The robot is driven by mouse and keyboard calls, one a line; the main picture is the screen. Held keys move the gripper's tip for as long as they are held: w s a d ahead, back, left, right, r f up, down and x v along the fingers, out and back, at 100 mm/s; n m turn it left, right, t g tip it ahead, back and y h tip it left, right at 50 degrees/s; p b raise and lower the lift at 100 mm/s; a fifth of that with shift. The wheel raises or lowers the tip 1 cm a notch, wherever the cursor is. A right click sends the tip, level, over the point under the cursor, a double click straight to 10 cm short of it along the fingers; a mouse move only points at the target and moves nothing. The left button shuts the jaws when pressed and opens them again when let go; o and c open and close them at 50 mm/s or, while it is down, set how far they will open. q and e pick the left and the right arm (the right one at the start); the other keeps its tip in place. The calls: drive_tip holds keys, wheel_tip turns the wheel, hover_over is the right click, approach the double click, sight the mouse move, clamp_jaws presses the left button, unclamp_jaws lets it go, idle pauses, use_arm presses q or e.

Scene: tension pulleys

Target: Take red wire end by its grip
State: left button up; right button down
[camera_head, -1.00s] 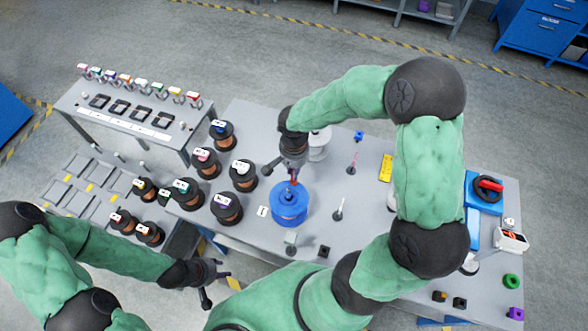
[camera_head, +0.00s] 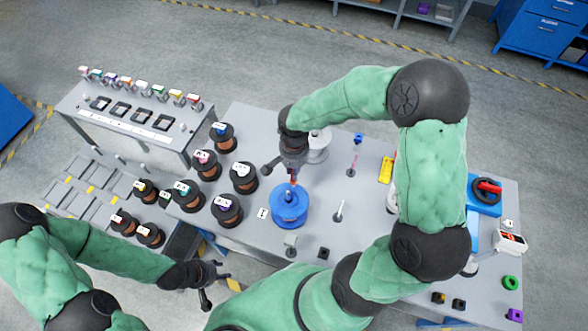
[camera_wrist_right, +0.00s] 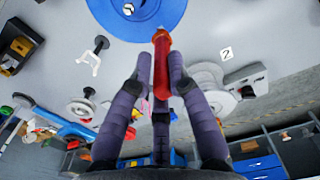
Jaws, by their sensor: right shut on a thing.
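The red wire end with its grip (camera_wrist_right: 161,62) stands up from the blue spool (camera_head: 290,210) on the table. The blue spool also shows at the top of that view (camera_wrist_right: 138,14). In the head view my right gripper (camera_head: 292,172) is just above the spool, and only a little red shows below it. My left gripper (camera_head: 214,286) is open and empty at the table's front edge, left of the spool.
Several dark spools (camera_head: 227,209) with labels stand left of the blue spool. A white spool (camera_head: 318,148) stands just behind my right gripper. Small posts (camera_head: 339,211) rise from the table to the right. A blue device with a red handle (camera_head: 486,190) is at the far right.

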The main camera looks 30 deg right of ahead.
drive_tip(key=shift+r+p, duration=0.5)
drive_tip(key=shift+r, duration=0.55)
idle(0.5)
